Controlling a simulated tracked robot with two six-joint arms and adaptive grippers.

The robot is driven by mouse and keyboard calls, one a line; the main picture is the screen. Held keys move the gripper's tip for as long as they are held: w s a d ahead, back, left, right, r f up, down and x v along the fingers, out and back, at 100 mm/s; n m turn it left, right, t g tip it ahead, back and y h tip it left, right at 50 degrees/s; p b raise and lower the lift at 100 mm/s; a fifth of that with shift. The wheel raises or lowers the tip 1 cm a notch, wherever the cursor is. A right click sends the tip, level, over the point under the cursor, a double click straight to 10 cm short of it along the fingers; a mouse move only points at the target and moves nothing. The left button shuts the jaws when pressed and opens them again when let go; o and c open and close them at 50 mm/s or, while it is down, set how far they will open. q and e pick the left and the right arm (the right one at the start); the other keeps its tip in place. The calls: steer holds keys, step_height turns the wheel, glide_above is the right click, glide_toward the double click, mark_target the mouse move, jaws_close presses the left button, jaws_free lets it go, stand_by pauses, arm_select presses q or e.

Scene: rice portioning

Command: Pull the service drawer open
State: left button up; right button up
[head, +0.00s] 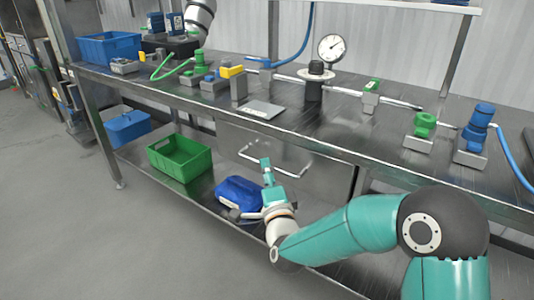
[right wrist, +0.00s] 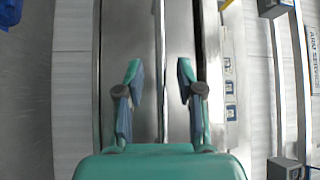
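The service drawer (head: 325,180) is a steel front under the bench top in the head view, and it looks closed. Its pale bar handle (head: 275,163) runs along the front. My right gripper (head: 267,172) is in front of the drawer, close to the handle's left part. In the right wrist view the gripper (right wrist: 159,75) is open, with its two teal and grey fingers apart. The handle bar (right wrist: 160,40) runs upright in that picture, between the fingers, and touches neither. How deep it sits between them I cannot tell. My left gripper is not seen.
The steel bench top (head: 330,135) carries a gauge (head: 332,47), green and blue valves and pipe parts. On the lower shelf are a green crate (head: 180,158) and a blue object (head: 238,193) close to my right gripper. The floor (head: 90,230) in front is clear.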

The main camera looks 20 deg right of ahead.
steer(key=shift+w+d+r+p, duration=0.1)
steer(key=shift+w+p, duration=0.2)
steer(key=shift+w, duration=0.5)
steer(key=shift+w+d+r+p, duration=0.1)
steer(key=shift+w+p, duration=0.2)
steer(key=shift+w, duration=0.45)
jaws_close()
